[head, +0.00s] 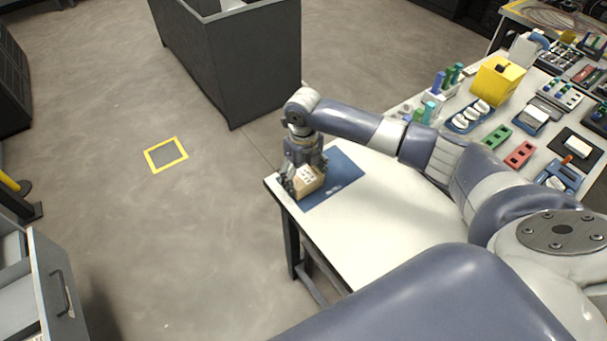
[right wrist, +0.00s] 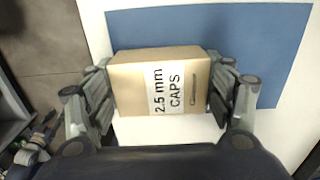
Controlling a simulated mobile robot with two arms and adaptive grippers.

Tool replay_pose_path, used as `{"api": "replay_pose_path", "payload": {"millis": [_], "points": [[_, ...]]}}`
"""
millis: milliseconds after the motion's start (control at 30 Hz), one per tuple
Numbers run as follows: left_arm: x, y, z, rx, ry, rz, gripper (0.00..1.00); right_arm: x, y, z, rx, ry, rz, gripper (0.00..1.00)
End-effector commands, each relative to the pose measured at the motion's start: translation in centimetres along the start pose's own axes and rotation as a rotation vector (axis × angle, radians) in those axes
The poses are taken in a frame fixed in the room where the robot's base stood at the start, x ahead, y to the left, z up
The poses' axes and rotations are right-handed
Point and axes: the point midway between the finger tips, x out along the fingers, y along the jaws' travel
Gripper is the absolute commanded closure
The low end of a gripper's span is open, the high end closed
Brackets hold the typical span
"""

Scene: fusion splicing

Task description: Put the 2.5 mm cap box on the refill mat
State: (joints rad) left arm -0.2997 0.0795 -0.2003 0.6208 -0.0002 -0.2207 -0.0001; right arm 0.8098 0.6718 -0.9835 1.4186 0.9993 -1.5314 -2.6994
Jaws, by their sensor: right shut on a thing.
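The 2.5 mm cap box (head: 308,180) is a small brown cardboard box. In the right wrist view the box (right wrist: 140,85) has a white label reading "2.5 mm CAPS". My right gripper (head: 297,185) is shut on it, with one finger on each side; the gripper (right wrist: 162,95) shows this closely in the wrist view. The refill mat (head: 342,180) is a flat blue rectangle on the white table's left end. The box is over or at the mat's near left edge; I cannot tell whether it touches. My left gripper is not in view.
The white table (head: 400,215) is bare in front of the mat. Its right side holds a yellow box (head: 498,80), green (head: 497,137) and red (head: 520,155) holders and several small tools. A dark grey bin (head: 240,65) stands behind the table. A yellow floor square (head: 148,158) lies left.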

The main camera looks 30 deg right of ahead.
Motion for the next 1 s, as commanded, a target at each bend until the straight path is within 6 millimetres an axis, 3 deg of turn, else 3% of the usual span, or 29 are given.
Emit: {"api": "replay_pose_path", "payload": {"millis": [167, 200, 267, 300, 767, 1000], "points": [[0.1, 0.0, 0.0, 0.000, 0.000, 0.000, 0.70, 0.3, 0.0, 0.0, 0.000, 0.000, 0.000, 0.49], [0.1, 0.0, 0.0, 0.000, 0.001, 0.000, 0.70, 0.3, 0.0, 0.0, 0.000, 0.000, 0.000, 0.21], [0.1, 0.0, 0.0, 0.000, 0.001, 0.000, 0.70, 0.3, 0.0, 0.0, 0.000, 0.000, 0.000, 0.07], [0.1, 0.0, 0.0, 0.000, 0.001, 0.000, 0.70, 0.3, 0.0, 0.0, 0.000, 0.000, 0.000, 0.05], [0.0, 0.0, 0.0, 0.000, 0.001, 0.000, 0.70, -0.3, 0.0, 0.1, 0.000, -0.001, 0.000, 0.05], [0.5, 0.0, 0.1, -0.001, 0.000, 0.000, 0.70, -4.4, 0.0, 0.2, -0.001, -0.006, -0.001, 0.05]]}}
